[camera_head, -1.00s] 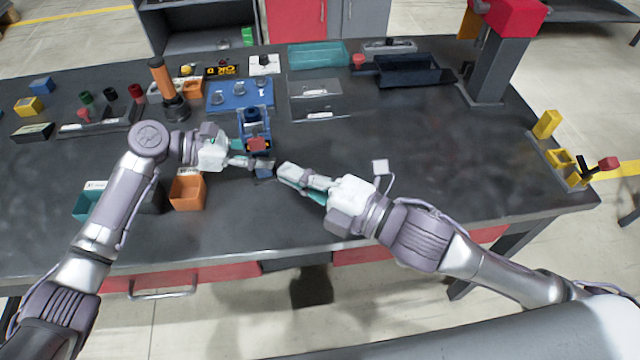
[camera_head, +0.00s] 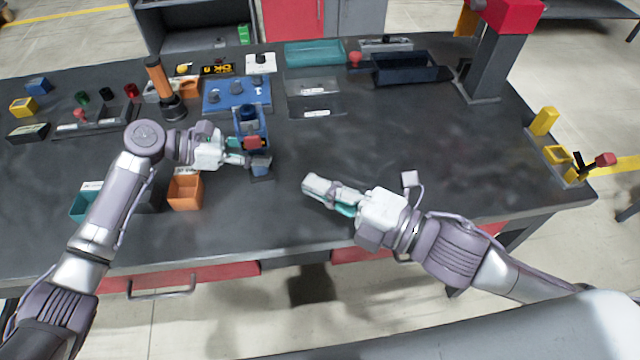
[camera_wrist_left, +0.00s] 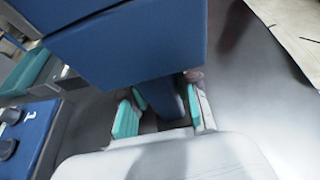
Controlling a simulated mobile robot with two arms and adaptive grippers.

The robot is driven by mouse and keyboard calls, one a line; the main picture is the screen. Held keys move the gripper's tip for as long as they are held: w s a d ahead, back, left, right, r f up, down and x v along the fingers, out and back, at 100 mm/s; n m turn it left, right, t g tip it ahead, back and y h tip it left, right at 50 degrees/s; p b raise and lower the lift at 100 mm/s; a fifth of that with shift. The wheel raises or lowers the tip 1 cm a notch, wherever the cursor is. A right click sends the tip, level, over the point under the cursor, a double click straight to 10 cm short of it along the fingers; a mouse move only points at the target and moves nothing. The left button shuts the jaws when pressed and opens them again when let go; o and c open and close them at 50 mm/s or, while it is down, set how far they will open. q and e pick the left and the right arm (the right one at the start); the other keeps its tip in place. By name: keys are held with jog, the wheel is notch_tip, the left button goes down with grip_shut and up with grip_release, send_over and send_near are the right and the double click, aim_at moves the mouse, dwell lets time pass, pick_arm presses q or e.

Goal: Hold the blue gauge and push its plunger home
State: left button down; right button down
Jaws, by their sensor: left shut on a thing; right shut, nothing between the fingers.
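The small blue gauge (camera_head: 261,164) is in the fingers of my left gripper (camera_head: 246,161), just above or on the dark table; I cannot tell which. In the left wrist view a narrow blue part (camera_wrist_left: 168,101) sits between the teal-padded fingers of this gripper (camera_wrist_left: 163,112), under a large blue body.
Orange (camera_head: 185,192) and teal (camera_head: 84,206) bins stand at the left front. The table's right middle is clear.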

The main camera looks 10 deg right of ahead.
pick_arm(q)
jog(key=c, duration=0.8)
grip_release()
jog(key=shift+o, duration=0.2)
jog(key=shift+a+f+p+v, duration=0.1)
jog(key=shift+f+p+v, duration=0.25)
jog(key=shift+v, duration=2.45)
jog(key=shift+a+f+p+v, duration=0.2)
jog(key=shift+p+v, duration=0.1)
jog(key=shift+v, duration=2.5)
jog(key=shift+a+f+p+v, duration=0.1)
jog(key=shift+f+p+v, duration=0.25)
jog(key=shift+v, duration=2.5)
jog(key=a, duration=0.2)
jog(key=shift+s+a, duration=0.2)
jog(key=shift+a, duration=0.2)
jog(key=shift+f, duration=0.1)
